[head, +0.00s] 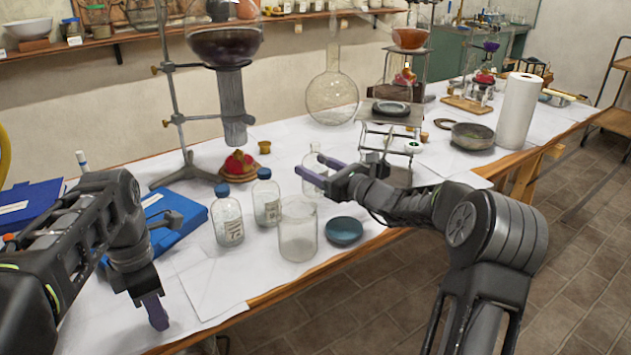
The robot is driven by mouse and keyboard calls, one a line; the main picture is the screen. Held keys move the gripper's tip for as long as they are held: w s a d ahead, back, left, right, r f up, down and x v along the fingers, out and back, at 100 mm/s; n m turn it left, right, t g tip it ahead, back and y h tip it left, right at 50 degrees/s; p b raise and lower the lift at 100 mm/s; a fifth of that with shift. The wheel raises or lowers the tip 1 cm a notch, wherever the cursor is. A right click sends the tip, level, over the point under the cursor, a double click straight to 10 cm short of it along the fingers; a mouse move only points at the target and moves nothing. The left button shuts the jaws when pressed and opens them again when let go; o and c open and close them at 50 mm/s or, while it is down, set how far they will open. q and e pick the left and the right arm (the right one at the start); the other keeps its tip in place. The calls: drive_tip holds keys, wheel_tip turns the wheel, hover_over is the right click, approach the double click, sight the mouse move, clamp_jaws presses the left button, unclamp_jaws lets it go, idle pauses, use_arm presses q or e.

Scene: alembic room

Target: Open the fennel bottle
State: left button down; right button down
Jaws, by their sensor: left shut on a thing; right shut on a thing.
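Two clear bottles with blue caps and white labels, the left one (228,218) and the right one (266,200), stand upright near the table's front. The labels are too small to read, so I cannot tell which bottle is fennel. My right gripper (311,166) has its purple fingers at a small clear glass bottle (315,150) and is shut on it; the fingers partly hide this bottle. My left gripper (155,311) points down near the table's front edge, left of the bottles. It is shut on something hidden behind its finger.

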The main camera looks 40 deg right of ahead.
drive_tip(key=shift+f+b, duration=0.3)
drive_tip(key=shift+f, duration=1.5)
drive_tip(key=shift+f, duration=0.15)
drive_tip(key=shift+c, duration=2)
unclamp_jaws()
drive_tip(key=shift+s, duration=0.1)
drive_tip(key=s, duration=0.4)
drive_tip(key=s+d, duration=0.1)
drive_tip(key=s, duration=0.2)
drive_tip(key=s+d, duration=0.1)
drive_tip(key=s, duration=0.3)
drive_tip(key=shift+s, duration=0.35)
